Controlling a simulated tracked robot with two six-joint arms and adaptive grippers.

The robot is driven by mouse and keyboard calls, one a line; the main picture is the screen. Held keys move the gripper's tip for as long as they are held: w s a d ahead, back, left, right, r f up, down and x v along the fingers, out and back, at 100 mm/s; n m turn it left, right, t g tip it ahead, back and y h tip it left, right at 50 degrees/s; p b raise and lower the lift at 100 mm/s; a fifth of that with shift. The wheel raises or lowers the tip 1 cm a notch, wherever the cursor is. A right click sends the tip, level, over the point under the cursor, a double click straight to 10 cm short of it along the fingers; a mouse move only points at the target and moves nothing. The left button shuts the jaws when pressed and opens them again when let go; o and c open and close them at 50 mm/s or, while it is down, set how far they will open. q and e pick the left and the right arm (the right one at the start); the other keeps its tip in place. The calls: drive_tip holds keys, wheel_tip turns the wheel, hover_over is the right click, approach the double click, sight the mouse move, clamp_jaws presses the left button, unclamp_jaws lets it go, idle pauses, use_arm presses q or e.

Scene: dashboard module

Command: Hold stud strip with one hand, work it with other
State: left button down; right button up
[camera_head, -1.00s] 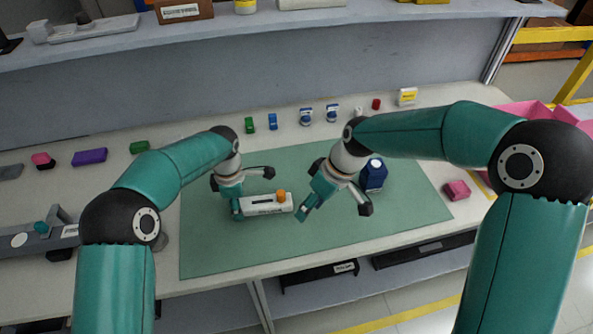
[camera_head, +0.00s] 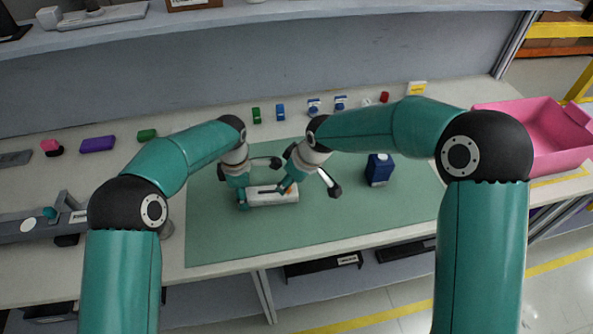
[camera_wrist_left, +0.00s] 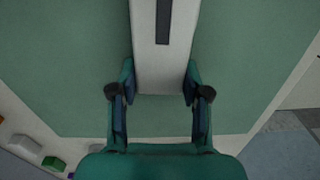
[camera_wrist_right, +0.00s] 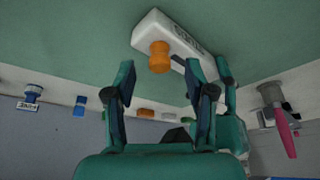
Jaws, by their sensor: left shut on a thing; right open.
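The stud strip (camera_head: 270,197) is a white block with a dark slot and an orange knob near its right end. It lies along the green mat. My left gripper (camera_head: 243,196) is shut on its left end; the left wrist view shows the strip (camera_wrist_left: 165,72) between both fingers (camera_wrist_left: 160,82). My right gripper (camera_head: 287,187) is open at the strip's right end. In the right wrist view, the orange knob (camera_wrist_right: 160,57) stands just ahead of the open, apart fingers (camera_wrist_right: 159,75), with none touching it visibly. In the head view the right gripper mostly hides the knob.
A dark blue box (camera_head: 379,171) stands on the green mat (camera_head: 340,228) to the right. Several small coloured items line the table's back, including a purple block (camera_head: 97,144). A pink bin (camera_head: 545,140) sits at the right. The mat's front part is clear.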

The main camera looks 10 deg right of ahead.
drive_tip(key=shift+x, duration=1.25)
clamp_jaws()
drive_tip(key=shift+r, duration=0.25)
drive_tip(key=shift+r, duration=2.9)
drive_tip(key=shift+w, duration=0.1)
use_arm(q)
drive_tip(key=shift+c, duration=2.3)
unclamp_jaws()
drive_tip(key=shift+f, duration=0.1)
use_arm(e)
drive_tip(key=shift+r, duration=0.1)
use_arm(q)
drive_tip(key=shift+s, duration=0.1)
